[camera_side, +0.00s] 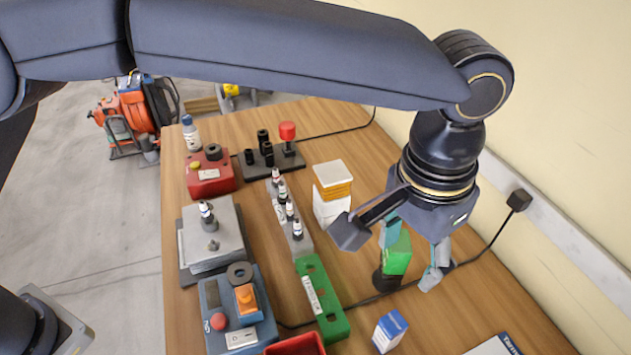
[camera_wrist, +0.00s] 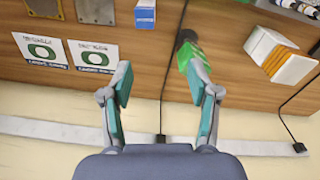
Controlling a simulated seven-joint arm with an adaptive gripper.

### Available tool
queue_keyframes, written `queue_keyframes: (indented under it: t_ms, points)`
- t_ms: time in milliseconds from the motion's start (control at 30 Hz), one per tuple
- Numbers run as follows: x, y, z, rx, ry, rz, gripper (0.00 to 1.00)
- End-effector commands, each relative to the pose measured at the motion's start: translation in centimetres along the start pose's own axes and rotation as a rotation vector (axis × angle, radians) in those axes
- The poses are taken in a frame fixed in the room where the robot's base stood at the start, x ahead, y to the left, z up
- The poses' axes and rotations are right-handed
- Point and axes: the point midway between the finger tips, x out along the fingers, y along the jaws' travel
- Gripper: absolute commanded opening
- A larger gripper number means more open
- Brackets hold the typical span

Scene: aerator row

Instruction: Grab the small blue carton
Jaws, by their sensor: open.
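The small blue carton (camera_side: 390,331) is blue and white and stands on the wooden table near the front edge of the side view. In the wrist view the carton (camera_wrist: 145,14) shows at the top edge, partly cut off. My gripper (camera_side: 412,254) is open and empty, up and to the right of the carton in the side view, and apart from it.
A green object (camera_side: 398,254) on a dark base is close to my gripper. A white and orange stack (camera_side: 332,188), a green block (camera_side: 318,298) and a red bin (camera_side: 295,346) stand left of it. A cable crosses the table. The wall (camera_side: 560,120) is close on the right.

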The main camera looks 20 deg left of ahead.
Motion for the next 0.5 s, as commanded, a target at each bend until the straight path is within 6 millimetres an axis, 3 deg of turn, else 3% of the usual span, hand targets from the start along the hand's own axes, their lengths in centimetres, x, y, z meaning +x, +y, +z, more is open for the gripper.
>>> queue_keyframes:
  t_ms: [33, 167, 500]
  points:
    - [1.6, 1.3, 0.8, 0.028, -0.030, -0.006, 0.60]
    - [3.2, 2.7, 1.7, 0.060, -0.050, -0.012, 0.60]
    - [10.6, 2.5, 2.1, 0.060, -0.051, -0.012, 0.60]
